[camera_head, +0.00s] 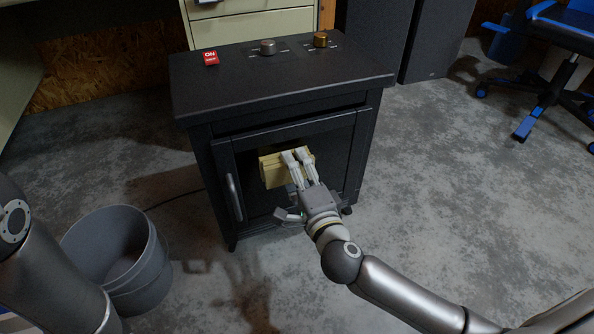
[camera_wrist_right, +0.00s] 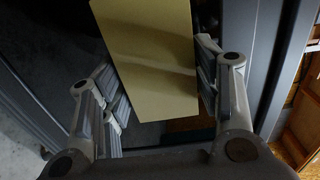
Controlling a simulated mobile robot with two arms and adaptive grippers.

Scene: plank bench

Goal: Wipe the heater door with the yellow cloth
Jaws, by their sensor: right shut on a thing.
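The heater is a black cabinet with a dark door (camera_head: 338,172) on its front, with a grey upright handle (camera_head: 234,198) at the door's left. My right gripper (camera_head: 298,164) is in front of the door, shut on the yellow cloth (camera_head: 270,172), which looks like a folded block. The cloth is at the door's glass; I cannot tell whether it touches. In the right wrist view the cloth (camera_wrist_right: 152,60) sits between the fingers (camera_wrist_right: 160,95). The left arm shows at the lower left of the head view; its gripper is out of frame.
The heater top (camera_head: 240,82) bears a red ON switch (camera_head: 210,58) and two knobs, one grey (camera_head: 268,47) and one brass (camera_head: 320,39). A grey bucket (camera_head: 150,275) stands on the floor at left. A blue office chair (camera_head: 565,60) is at upper right.

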